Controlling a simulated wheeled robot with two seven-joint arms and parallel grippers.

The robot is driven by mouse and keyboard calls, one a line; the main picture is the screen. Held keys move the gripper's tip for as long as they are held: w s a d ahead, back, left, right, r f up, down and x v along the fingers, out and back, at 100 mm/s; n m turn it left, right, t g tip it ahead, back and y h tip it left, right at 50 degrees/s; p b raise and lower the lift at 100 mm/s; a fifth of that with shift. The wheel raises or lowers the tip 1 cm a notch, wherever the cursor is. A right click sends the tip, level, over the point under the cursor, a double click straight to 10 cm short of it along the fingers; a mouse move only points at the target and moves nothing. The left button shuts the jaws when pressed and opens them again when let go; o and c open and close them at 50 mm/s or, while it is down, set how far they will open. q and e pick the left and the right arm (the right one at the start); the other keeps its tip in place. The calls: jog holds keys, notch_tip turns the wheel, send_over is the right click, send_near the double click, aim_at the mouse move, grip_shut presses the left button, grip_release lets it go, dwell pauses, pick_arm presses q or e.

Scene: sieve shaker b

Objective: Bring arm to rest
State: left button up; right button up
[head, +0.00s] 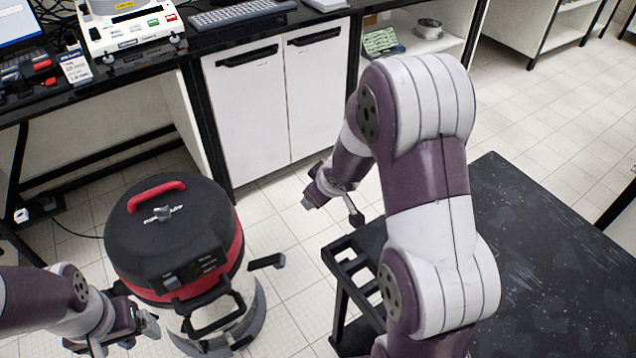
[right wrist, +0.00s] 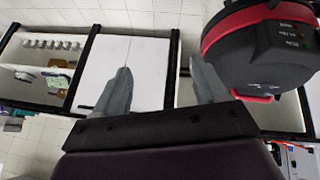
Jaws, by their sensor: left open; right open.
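My left gripper (head: 125,328) is at the lower left of the head view, open, beside the black and red vacuum cleaner; I cannot tell whether it touches it. My right arm reaches up through the middle of the head view and bends forward. Its gripper (head: 332,206) points down above the tiled floor, between the vacuum and the dark table. In the right wrist view its two grey fingers (right wrist: 163,88) are spread apart with nothing between them.
The vacuum cleaner (head: 215,215) stands on the floor at left. A dark speckled table (head: 550,270) is at right. White cabinets (head: 250,115) stand under the back bench, which bears a white device (head: 133,35) with red buttons and a keyboard (head: 240,13). Tiled floor is open at right.

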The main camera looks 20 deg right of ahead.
jog(key=s+r+m+g+h+p, duration=0.1)
jog(key=s+r+m+g+p, duration=0.2)
jog(key=s, duration=0.8)
jog(key=s+a+r+m+g+y+p, duration=0.1)
jog(key=s+a+r+g+p, duration=0.1)
jog(key=s+a+r+p, duration=0.2)
jog(key=s+a+r, duration=0.2)
jog(key=s+r, duration=0.1)
jog(key=shift+p, duration=0.3)
jog(key=shift+s+r, duration=0.1)
jog(key=shift+r, duration=0.05)
